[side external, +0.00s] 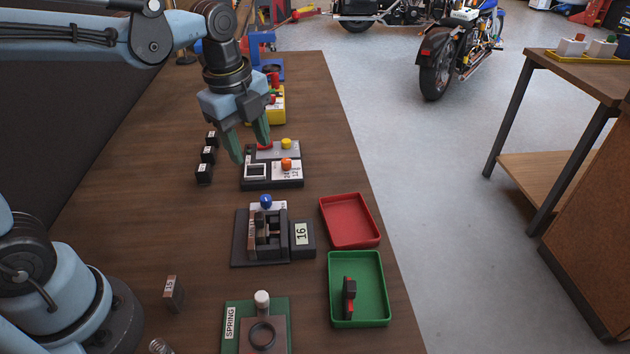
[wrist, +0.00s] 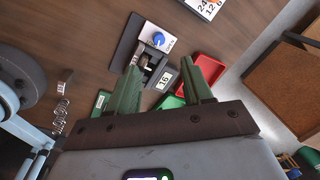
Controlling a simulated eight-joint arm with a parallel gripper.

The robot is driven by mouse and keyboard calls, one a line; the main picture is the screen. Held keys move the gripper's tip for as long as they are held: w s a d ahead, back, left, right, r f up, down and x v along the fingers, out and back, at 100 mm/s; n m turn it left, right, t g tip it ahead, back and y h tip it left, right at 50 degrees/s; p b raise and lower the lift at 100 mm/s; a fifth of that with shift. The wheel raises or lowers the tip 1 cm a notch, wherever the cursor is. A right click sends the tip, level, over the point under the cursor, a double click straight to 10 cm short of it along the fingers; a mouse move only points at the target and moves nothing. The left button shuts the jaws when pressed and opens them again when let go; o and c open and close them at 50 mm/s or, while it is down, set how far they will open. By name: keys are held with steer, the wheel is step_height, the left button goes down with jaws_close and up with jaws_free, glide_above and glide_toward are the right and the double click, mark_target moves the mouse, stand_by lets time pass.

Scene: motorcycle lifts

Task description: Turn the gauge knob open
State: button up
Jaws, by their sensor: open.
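The gauge (side external: 268,234) is a dark fixture with grey jaws and a display reading 16 on its right side. Its blue knob (side external: 265,201) stands at the back of the fixture, beside a white label. The wrist view shows the knob (wrist: 158,39) near the top centre, and the display (wrist: 164,80) between my finger outlines. My gripper (side external: 251,151) is open and empty, above the table and behind the gauge in the side view, near a grey button panel. The fingers are apart from the knob. The knob's label is too small to read fully.
A panel (side external: 272,183) with orange and yellow buttons lies under my gripper. Several small black blocks (side external: 207,154) stand to its left. A red tray (side external: 349,220) and a green tray (side external: 357,289) sit right of the gauge. A SPRING fixture (side external: 257,325) is in front.

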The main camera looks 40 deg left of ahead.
mark_target(265, 198)
steer(key=shift+s+a+f+n+t, duration=0.2)
steer(key=shift+s+n+t, duration=0.5)
steer(key=shift+n, duration=1.65)
steer(key=shift+s+a+f+n+t, duration=0.2)
steer(key=shift+s+n+t, duration=0.5)
steer(key=shift+n, duration=1.6)
steer(key=shift+s+a+n+t, duration=0.25)
steer(key=shift+s+n+t, duration=0.45)
steer(key=shift+n, duration=1.65)
steer(key=shift+c, duration=0.4)
steer(key=shift+w, duration=0.1)
steer(key=shift+c, duration=1)
steer(key=shift+w+d+f+n+g+y, duration=0.3)
steer(key=shift+w+f+n, duration=0.55)
steer(key=shift+f+n, duration=0.8)
steer(key=shift+w+d+f+n+g+y, duration=0.1)
steer(key=shift+w+d+f+n+g, duration=0.2)
steer(key=shift+w+f+n, duration=1.3)
steer(key=shift+w+d+f+n+g+y, duration=0.15)
steer(key=shift+d+f+n, duration=0.4)
steer(key=shift+f, duration=2.1)
steer(key=shift+a, duration=0.15)
